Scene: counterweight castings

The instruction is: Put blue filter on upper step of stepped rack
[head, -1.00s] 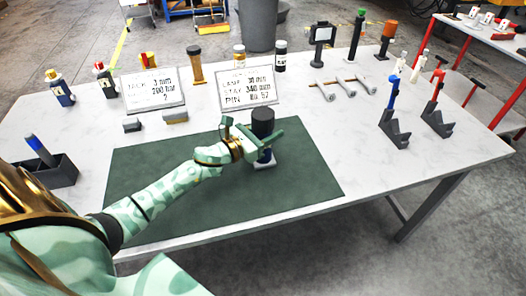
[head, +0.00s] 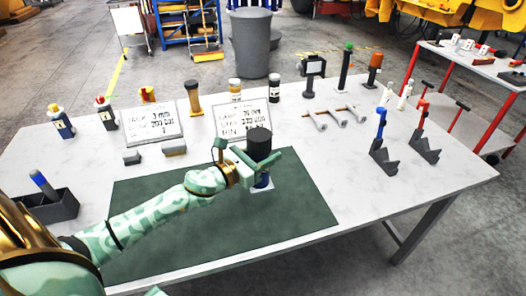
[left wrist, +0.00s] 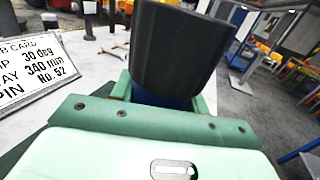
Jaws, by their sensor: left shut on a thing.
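My left gripper (head: 262,165) is shut on a black-topped cylinder with a blue lower body, which I take as the blue filter (head: 259,141). It is upright over the green mat; I cannot tell whether its base touches. In the left wrist view the filter (left wrist: 163,50) fills the space between the fingers, mostly its black top. Two dark grey stepped pieces stand at the table's right, one with a blue-topped rod (head: 383,157) and one with a red-topped rod (head: 424,149). I cannot tell which is the stepped rack. My right gripper is not seen.
The green mat (head: 290,215) is mostly bare. Two printed cards (head: 152,122) stand behind it, with several bottles beyond. Small rods on supports (head: 337,117) lie behind the right side. A dark grey bin (head: 52,205) is at the left. White table between mat and stepped pieces is clear.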

